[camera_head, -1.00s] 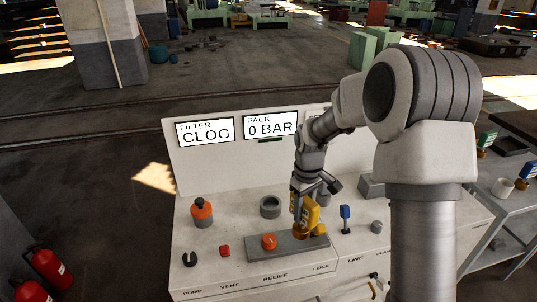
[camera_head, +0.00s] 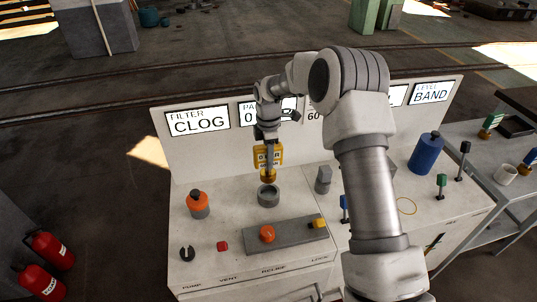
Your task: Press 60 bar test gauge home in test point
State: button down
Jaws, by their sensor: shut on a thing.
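My gripper (camera_head: 269,146) is shut on a yellow gauge (camera_head: 261,158) with a dark-lettered face and a round brass-coloured foot. The lettering is too small to read surely. The gauge is about upright, with its foot just above or at the mouth of a grey ring-shaped socket (camera_head: 268,198) on the bench top. I cannot tell whether the foot touches the socket's rim. The fingers partly cover the gauge's face.
A grey block (camera_head: 323,180) stands to the right. The display panel (camera_head: 197,121) rises behind.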

aim_at(269, 177)
jog(key=shift+d+f, duration=0.1)
jog(key=shift+f+b, duration=1.75)
jog(key=shift+f, duration=1.05)
jog(key=shift+f+b, duration=1.15)
jog(key=shift+f, duration=0.65)
jog(key=shift+c, duration=2)
grip_release()
notch_tip(269, 177, up, 17)
jog(key=shift+f+p, duration=0.15)
jog(key=shift+p, duration=0.15)
jog(key=shift+r, duration=0.4)
